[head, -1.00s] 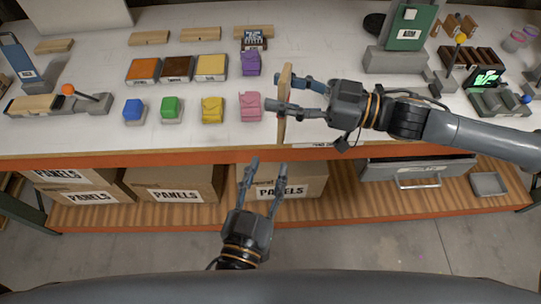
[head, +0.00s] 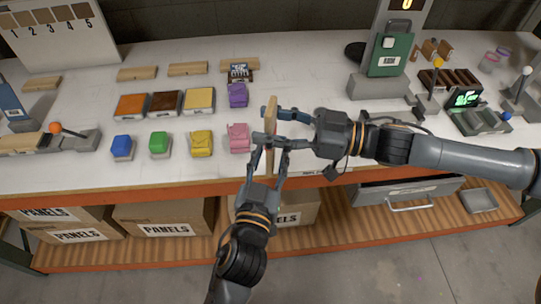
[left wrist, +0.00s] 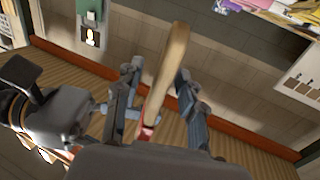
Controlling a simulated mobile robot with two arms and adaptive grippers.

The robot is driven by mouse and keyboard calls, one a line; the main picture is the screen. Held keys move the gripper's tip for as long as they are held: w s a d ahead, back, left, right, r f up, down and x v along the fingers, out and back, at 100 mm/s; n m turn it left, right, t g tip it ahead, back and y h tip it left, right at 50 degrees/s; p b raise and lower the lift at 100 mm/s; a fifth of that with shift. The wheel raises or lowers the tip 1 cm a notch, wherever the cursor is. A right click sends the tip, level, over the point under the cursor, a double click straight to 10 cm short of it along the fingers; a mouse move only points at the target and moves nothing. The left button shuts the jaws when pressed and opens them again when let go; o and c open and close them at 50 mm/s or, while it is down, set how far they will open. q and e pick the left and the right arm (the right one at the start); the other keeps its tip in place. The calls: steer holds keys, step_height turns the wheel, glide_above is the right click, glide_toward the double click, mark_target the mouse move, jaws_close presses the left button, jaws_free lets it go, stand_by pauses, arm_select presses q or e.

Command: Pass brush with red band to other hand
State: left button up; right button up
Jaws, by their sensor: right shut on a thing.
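The brush shows as a light wooden handle (head: 270,122) standing roughly upright at the table's front edge. My right gripper (head: 266,125) reaches in from the right and is shut on the brush. My left gripper (head: 270,150) comes up from below, its fingers spread around the lower part of the brush. In the left wrist view, the wooden handle (left wrist: 172,58) lies between the left fingers (left wrist: 157,85), nearer the right-hand finger, with a gap on the other side. The red band (left wrist: 143,128) shows near the palm, partly hidden; the bristles are not visible.
Pink (head: 238,138) and yellow (head: 201,144) blocks sit close left of the brush, with green and blue ones further left. A green device (head: 390,55) stands behind the right arm. A shelf with panel boxes (head: 165,218) lies below the table.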

arm_select(q)
jaws_close()
arm_select(e)
steer(key=o, duration=1.3)
steer(key=shift+c, duration=0.2)
